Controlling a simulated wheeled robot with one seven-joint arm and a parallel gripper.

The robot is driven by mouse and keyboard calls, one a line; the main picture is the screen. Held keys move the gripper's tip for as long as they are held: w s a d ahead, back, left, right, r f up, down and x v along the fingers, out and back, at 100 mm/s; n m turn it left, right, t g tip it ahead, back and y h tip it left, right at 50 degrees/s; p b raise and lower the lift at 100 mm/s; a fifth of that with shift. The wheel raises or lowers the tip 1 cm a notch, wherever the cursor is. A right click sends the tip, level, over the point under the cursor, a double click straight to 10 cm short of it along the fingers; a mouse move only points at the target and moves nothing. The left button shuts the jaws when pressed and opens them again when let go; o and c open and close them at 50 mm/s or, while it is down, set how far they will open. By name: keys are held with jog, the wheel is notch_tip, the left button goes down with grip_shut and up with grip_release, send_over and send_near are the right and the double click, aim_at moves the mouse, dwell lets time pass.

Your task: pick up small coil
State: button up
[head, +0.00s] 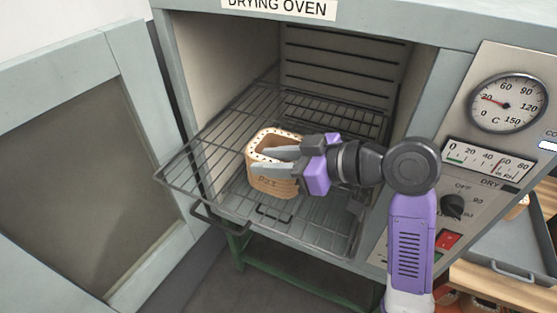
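A tan, squarish coil (267,183) with a hollow middle and a dotted top rim stands upright on the pulled-out wire rack (203,173) of the drying oven. Dark marking shows on its front side. My gripper (268,161) reaches in from the right, its two grey fingers apart and pointing left over the coil's near right part. The fingers hide part of the rim and opening. Whether they touch the coil cannot be told.
The oven door (75,160) stands open at the left. The oven's side wall and control panel (470,180) are close on the right of my arm. A metal tray (515,245) sits on a wooden surface at the lower right. The rack behind the coil is bare.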

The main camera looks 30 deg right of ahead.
grip_shut()
jog(key=shift+r, duration=0.1)
dwell(1.2)
